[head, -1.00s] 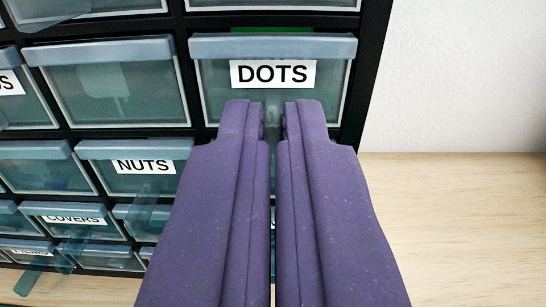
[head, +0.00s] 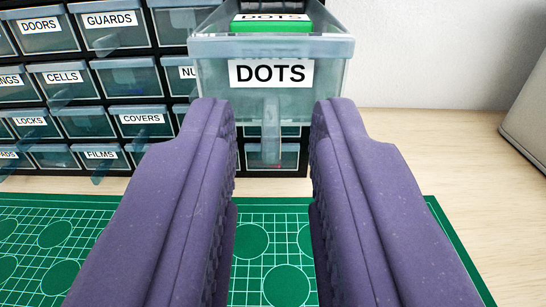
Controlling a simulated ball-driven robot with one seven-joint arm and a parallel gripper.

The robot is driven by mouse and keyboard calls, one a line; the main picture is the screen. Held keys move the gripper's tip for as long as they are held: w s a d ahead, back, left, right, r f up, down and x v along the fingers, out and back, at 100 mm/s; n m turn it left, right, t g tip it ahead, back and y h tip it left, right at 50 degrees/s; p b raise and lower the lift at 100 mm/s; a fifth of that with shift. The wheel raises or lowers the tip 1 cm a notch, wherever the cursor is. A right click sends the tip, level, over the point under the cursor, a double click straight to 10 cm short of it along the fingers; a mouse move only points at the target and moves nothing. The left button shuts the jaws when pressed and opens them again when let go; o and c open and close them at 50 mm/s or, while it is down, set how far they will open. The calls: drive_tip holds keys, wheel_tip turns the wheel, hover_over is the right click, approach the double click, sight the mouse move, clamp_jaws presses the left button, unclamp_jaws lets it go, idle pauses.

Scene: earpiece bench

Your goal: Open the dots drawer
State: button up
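The dots drawer (head: 213,85) is a clear box with a grey-blue rim and a white "DOTS" label on its front. It is pulled well out of the black cabinet toward me. Inside it a green box (head: 270,27), also marked "DOTS", shows at the top. A clear pull tab (head: 271,135) hangs below the label. My gripper (head: 272,112) has two purple fingers, spread apart, one on each side of the tab and touching nothing that I can see.
Other closed labelled drawers, such as covers (head: 142,120) and guards (head: 112,30), fill the cabinet at left. A green cutting mat (head: 60,235) lies on the wooden bench below. A grey object (head: 525,115) stands at the right edge.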

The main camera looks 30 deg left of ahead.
drive_tip(key=shift+s, duration=0.1)
drive_tip(key=p+v, duration=0.2)
drive_tip(key=v, duration=0.5)
drive_tip(key=shift+s+d, duration=0.2)
drive_tip(key=shift+s, duration=0.05)
